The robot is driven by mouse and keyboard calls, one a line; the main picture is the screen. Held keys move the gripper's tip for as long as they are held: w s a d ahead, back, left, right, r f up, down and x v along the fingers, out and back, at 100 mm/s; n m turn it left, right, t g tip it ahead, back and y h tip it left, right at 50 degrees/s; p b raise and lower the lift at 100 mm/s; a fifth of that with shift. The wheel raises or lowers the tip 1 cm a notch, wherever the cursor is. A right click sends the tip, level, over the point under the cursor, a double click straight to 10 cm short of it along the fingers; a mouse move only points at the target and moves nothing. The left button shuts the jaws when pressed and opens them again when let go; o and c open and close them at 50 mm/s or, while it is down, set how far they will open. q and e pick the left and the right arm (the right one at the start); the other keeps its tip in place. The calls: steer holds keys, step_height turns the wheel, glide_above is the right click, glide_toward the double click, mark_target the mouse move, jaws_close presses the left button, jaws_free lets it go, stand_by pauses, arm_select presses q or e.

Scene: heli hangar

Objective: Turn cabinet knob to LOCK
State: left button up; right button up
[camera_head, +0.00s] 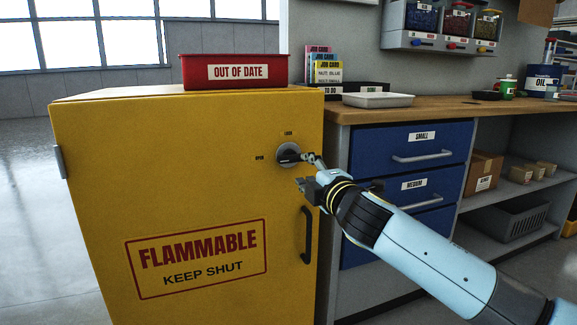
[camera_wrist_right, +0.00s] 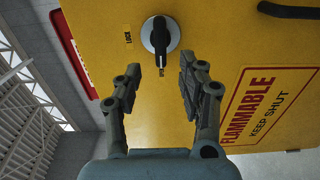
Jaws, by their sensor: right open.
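The cabinet knob (camera_head: 288,154) is a dark handle on a round light plate, high on the yellow cabinet door (camera_head: 190,190). In the right wrist view the knob (camera_wrist_right: 160,35) has its pale-marked end toward the OPEN label (camera_wrist_right: 162,72); the LOCK label (camera_wrist_right: 128,34) is a quarter turn away. My right gripper (camera_head: 309,171) is at the knob's right in the head view. In its wrist view the gripper (camera_wrist_right: 158,80) is open and empty, its fingers spread just short of the knob. I cannot tell whether a fingertip touches. My left gripper is not in view.
A black door handle (camera_head: 307,235) is below my right gripper. A red OUT OF DATE bin (camera_head: 234,71) stands on the cabinet. A workbench (camera_head: 430,108) with blue drawers (camera_head: 410,150) stands at the right. Open floor (camera_head: 28,200) lies at the left.

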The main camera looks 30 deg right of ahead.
mark_target(295, 160)
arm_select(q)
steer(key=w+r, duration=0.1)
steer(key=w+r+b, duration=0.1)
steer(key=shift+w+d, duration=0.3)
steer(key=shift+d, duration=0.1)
arm_select(e)
steer(key=x, duration=0.8)
steer(key=shift+w, duration=0.15)
steer(key=shift+c, duration=0.2)
jaws_close()
